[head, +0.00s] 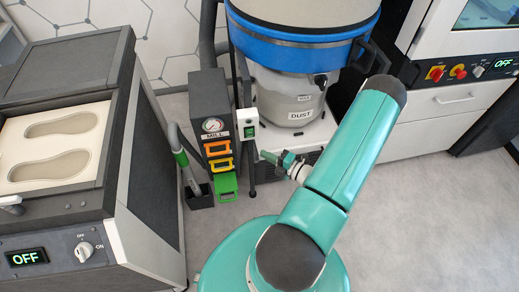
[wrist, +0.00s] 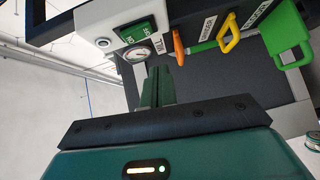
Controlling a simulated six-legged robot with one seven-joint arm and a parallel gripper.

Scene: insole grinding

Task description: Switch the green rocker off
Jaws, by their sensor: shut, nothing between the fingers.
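The green rocker (head: 249,131) sits in a small pale switch box (head: 246,118) on a post beside the dark mill panel. In the wrist view the green rocker (wrist: 135,33) shows near the top, with small white lettering; which side is pressed I cannot tell. My gripper (head: 264,155) is shut and empty, a little below and to the right of the switch box in the head view. In the wrist view my gripper (wrist: 158,72) points toward the panel, its fingertips below the rocker and apart from it.
The mill panel carries a gauge (head: 212,125), an orange handle (head: 218,147), a yellow handle (head: 221,164) and a green handle (head: 225,184). A blue-rimmed dust drum (head: 290,52) stands behind. An insole machine (head: 60,215) is at left. Grey floor (head: 425,225) is clear at right.

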